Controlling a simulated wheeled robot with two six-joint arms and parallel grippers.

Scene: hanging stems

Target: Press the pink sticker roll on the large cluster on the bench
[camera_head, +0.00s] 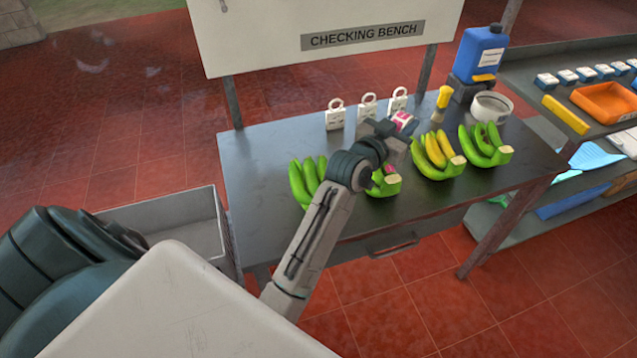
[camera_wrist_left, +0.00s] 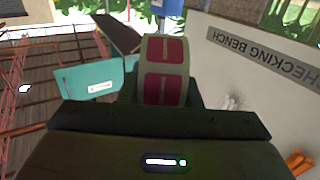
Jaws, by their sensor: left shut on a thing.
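My left gripper (camera_head: 392,130) is over the bench and shut on the pink sticker roll (camera_head: 403,121). In the left wrist view the roll (camera_wrist_left: 163,72) is white with pink labels, between the fingers. Several banana clusters lie in a row on the bench: a green one (camera_head: 300,184) at left, partly behind my arm, a green one (camera_head: 384,187) below my gripper, a green-and-yellow one (camera_head: 437,160), and a green one (camera_head: 487,148) at right. A small pink spot shows on the cluster below my gripper. I cannot tell which is the large cluster. My right gripper is not in view.
The dark checking bench (camera_head: 262,150) has white tags (camera_head: 367,108) at the back, a yellow-topped bottle (camera_head: 442,103), a white bowl (camera_head: 491,107) and a blue jug (camera_head: 481,55). A grey bin (camera_head: 170,212) stands left. Shelves with an orange tray (camera_head: 606,101) stand right.

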